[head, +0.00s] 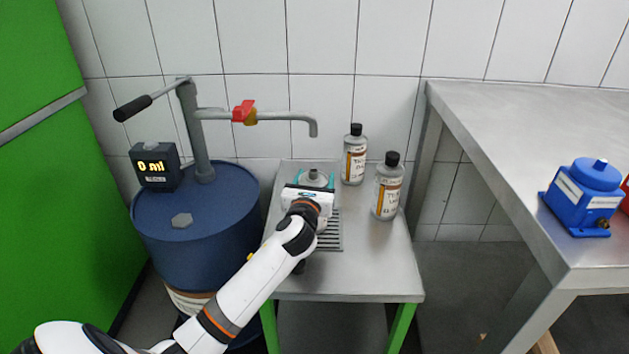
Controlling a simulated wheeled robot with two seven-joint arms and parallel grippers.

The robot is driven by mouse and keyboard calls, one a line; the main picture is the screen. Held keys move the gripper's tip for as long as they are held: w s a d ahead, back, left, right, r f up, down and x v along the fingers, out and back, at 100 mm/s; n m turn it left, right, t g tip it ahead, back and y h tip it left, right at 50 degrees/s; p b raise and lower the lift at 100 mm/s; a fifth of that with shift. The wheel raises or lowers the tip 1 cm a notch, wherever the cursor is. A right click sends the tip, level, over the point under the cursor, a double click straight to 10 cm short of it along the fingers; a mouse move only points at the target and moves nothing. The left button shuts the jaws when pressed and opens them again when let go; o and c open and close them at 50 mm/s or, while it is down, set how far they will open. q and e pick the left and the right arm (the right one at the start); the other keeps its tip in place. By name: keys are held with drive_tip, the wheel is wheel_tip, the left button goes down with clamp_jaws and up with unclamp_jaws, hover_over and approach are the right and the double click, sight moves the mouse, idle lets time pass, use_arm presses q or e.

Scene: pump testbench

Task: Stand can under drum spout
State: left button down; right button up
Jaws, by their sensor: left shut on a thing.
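The blue drum (215,225) stands at the left with a grey hand pump on top. Its spout (314,128) reaches right and bends down over the small metal table. My left gripper (315,180) is shut on a grey can (315,176). Only the can's top shows between the teal fingertips; my gripper body hides the rest. The can appears upright below the spout in the picture. I cannot tell whether its base touches the grate or whether it is exactly under the spout. My right gripper is not in view.
A slotted grate (330,238) lies on the small table (370,270). Two labelled bottles with black caps, a rear one (355,158) and a front one (388,190), stand right of my gripper. A blue device (588,197) sits on the right bench (530,140).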

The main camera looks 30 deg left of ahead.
use_arm(q)
drive_tip(key=shift+c, duration=1.8)
unclamp_jaws()
drive_tip(key=shift+f, duration=0.1)
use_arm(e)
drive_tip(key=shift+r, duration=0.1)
use_arm(q)
drive_tip(key=shift+s+d, duration=0.15)
drive_tip(key=shift+s, duration=0.25)
drive_tip(key=p+v, duration=0.1)
drive_tip(key=v, duration=1)
drive_tip(key=shift+p, duration=0.4)
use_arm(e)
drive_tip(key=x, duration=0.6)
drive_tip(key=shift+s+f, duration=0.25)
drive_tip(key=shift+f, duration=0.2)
use_arm(q)
drive_tip(key=shift+s, duration=0.1)
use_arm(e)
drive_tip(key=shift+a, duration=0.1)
